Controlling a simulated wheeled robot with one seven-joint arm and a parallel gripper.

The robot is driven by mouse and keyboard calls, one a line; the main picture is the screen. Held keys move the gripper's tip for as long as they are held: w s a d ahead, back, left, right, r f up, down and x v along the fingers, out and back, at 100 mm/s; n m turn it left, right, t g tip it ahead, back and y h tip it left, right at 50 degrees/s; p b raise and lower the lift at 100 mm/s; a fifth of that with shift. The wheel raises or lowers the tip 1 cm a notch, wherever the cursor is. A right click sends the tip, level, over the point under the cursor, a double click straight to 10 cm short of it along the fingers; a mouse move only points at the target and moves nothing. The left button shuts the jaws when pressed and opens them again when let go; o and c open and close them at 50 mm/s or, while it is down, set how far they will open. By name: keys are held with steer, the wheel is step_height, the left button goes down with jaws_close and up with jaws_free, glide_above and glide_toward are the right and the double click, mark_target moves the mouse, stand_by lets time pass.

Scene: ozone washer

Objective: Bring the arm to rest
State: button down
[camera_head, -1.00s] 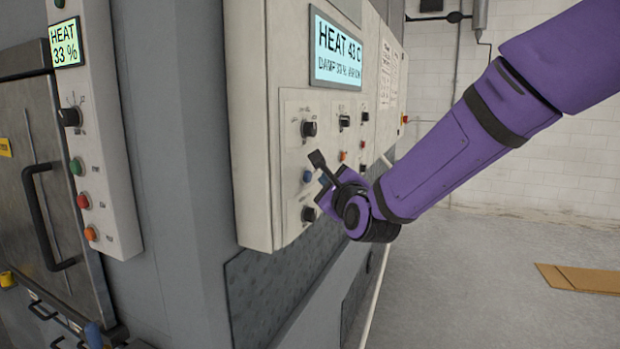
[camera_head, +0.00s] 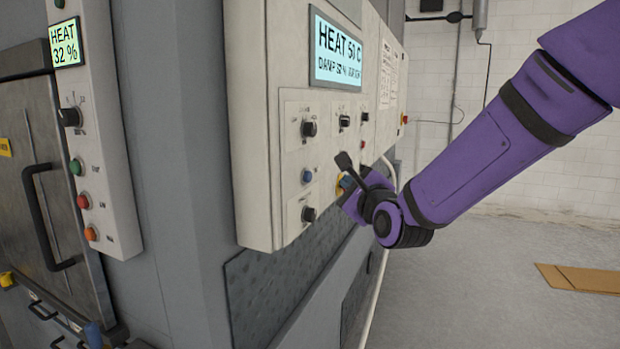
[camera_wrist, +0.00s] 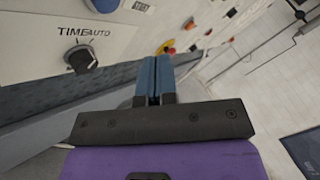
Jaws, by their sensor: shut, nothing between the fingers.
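My purple arm (camera_head: 480,165) reaches in from the right in the head view. My gripper (camera_head: 345,183) is by the lower right part of the control panel (camera_head: 293,205), and the wrist partly hides it. In the wrist view my gripper (camera_wrist: 155,68) shows its two blue-grey fingers pressed together, with nothing between them. The fingertips point past the panel face. From these views I cannot tell whether they touch it.
The panel carries a display (camera_head: 337,53) reading HEAT 50 C, a blue button (camera_head: 307,176) and dark knobs. A TIME knob (camera_wrist: 79,60) shows in the wrist view. Cardboard (camera_head: 580,278) lies on the right floor. Open floor (camera_head: 490,260) lies below my arm.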

steer(key=shift+d, duration=0.1)
steer(key=s+d+r+n+g+h, duration=0.2)
steer(key=s+d+n+g+h, duration=0.3)
steer(key=s+d+n, duration=0.85)
steer(key=s+d+f+n+g+h, duration=0.1)
steer(key=s+d+n+g, duration=0.2)
steer(key=s+d, duration=0.3)
steer(key=s+d+f+n+g+h, duration=0.1)
steer(key=s+d+n+g, duration=0.3)
steer(key=s, duration=1)
steer(key=d+f+n, duration=0.1)
steer(key=d, duration=0.2)
steer(key=shift+d+f+h, duration=0.15)
steer(key=shift+d+h, duration=0.1)
steer(key=shift+h, duration=0.05)
